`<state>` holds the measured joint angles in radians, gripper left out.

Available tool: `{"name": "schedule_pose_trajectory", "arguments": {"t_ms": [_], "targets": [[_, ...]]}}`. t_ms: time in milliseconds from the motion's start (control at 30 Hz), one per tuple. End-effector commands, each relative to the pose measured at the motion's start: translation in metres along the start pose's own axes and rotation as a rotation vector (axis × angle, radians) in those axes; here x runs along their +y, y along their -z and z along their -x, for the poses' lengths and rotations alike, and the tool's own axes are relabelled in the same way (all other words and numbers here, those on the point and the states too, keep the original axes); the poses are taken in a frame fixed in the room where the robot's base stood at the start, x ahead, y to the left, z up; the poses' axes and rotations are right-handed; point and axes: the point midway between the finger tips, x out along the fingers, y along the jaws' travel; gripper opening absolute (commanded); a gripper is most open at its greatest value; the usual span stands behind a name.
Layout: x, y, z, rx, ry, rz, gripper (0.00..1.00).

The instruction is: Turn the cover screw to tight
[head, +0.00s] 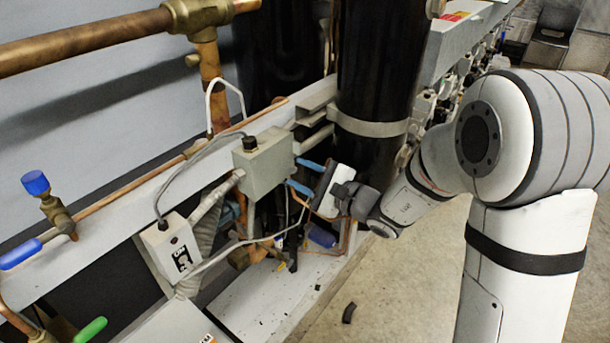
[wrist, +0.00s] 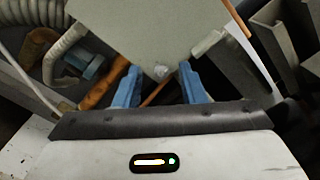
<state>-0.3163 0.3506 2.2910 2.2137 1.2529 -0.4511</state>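A grey box (head: 263,165) is mounted on the white rail, with a black round fitting on its top. My gripper (head: 300,174) is at the right side of this box, with its two blue fingers pointing at it. In the wrist view, the box's plain grey face (wrist: 150,30) fills the top middle. A small pale round spot, which looks like the cover screw (wrist: 160,72), sits near the face's lower corner. Contact cannot be told. The screw is hidden in the head view.
A large black cylinder (head: 378,70) stands behind my gripper. A smaller switch box (head: 172,247) with cables hangs at lower left. Copper pipes (head: 90,40) and blue-handled valves (head: 36,184) are at left. Open floor (head: 400,290) lies at lower right.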

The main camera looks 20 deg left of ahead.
Motion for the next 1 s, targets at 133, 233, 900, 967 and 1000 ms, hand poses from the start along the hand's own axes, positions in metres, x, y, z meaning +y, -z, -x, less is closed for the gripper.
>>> {"name": "schedule_pose_trajectory", "arguments": {"t_ms": [133,233,900,967,1000], "targets": [[-0.001,0.0,0.004,0.001,0.002,0.001,0.37],[-0.001,0.0,0.015,0.001,0.002,0.001,0.37],[0.001,-0.001,0.079,0.0,0.0,0.0,0.37],[0.001,-0.001,0.079,0.0,0.0,0.0,0.37],[0.001,-0.001,0.079,0.0,-0.001,0.0,0.37]]}}
